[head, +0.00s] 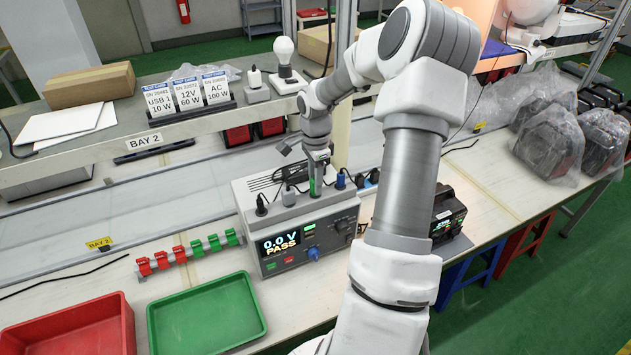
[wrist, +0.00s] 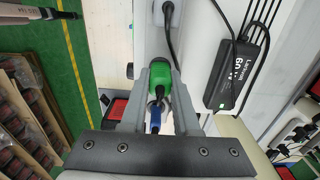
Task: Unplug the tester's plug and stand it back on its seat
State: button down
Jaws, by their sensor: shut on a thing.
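The tester (head: 300,232) is a pale box with a dark front; its screen reads "0.0 V PASS". Several plugs stand along its top, among them a black one (head: 261,207) at the left and a blue one (head: 340,181) at the right. My gripper (head: 316,178) points down over the tester's top, shut on a green plug (head: 313,188). In the wrist view the green plug (wrist: 157,80) lies between my fingers (wrist: 161,72), with a blue plug (wrist: 155,118) close by. Whether the green plug is fully seated in a socket is hidden.
Red and green switches (head: 190,252) line the bench left of the tester. A red tray (head: 70,330) and a green tray (head: 207,315) stand in front. The shelf behind holds test cards (head: 188,95), a bulb (head: 284,50) and a white plug-like piece on a grey block (head: 256,93).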

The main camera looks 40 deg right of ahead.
jog(key=shift+f, duration=0.15)
jog(key=c, duration=0.6)
grip_release()
notch_tip(320, 180, up, 18)
jog(key=shift+f+b, duration=0.2)
jog(key=shift+b, duration=0.2)
